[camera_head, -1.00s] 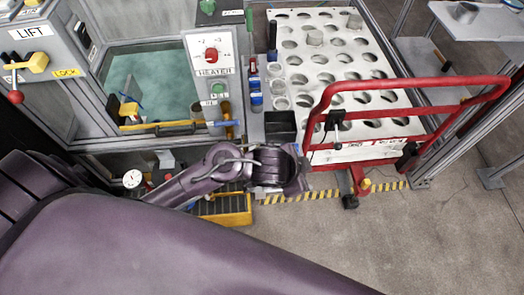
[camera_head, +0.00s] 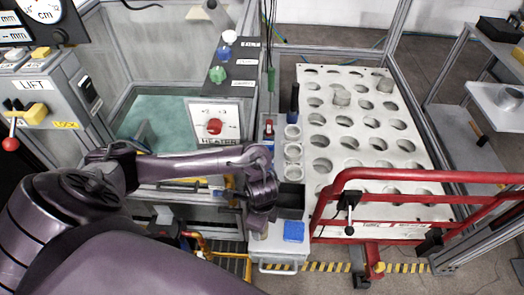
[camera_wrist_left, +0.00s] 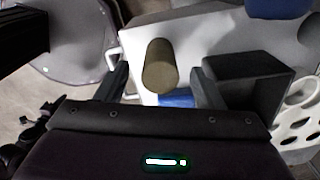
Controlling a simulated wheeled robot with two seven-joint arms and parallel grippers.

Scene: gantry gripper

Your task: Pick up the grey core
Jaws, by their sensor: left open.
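A grey-olive cylinder, the grey core (camera_wrist_left: 160,65), stands on a white surface in the left wrist view. It shows between the two fingers, with gaps on both sides. My left gripper (camera_wrist_left: 162,88) is open, and I see no contact with the core. In the head view my left gripper (camera_head: 262,212) is over the left part of a small white stand (camera_head: 280,252), left of a black bin. The core there is mostly hidden by the gripper. My right gripper is not in view.
The black bin (camera_head: 290,201) and a blue pad (camera_head: 294,231) are close right of the gripper. A red rail (camera_head: 345,185) stands before the white holed rack (camera_head: 350,145), which holds a few cylinders. The heater tank (camera_head: 165,125) is at the left.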

